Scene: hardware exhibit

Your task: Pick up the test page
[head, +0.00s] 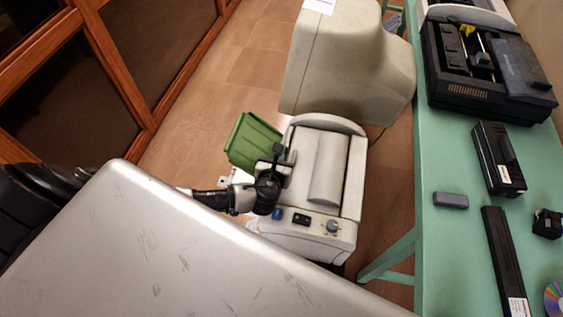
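A small white sheet-like patch (238,176) shows beside the green tray of a beige printer, partly hidden by my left gripper (270,183). I cannot tell for sure whether it is the test page. The beige printer (325,167) has a green tray (252,143) at its left and knobs on its front. My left gripper is over the printer's left side, close to the tray. Its fingers are dark and small, so I cannot tell whether they are open or shut, or hold anything. My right gripper is not in view.
A large beige machine (345,60) stands behind the printer, with a white label or sheet (320,5) on top. A green table (440,150) at the right holds black devices (485,70) and a grey block (451,200). A scratched silver surface (170,255) fills the lower left.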

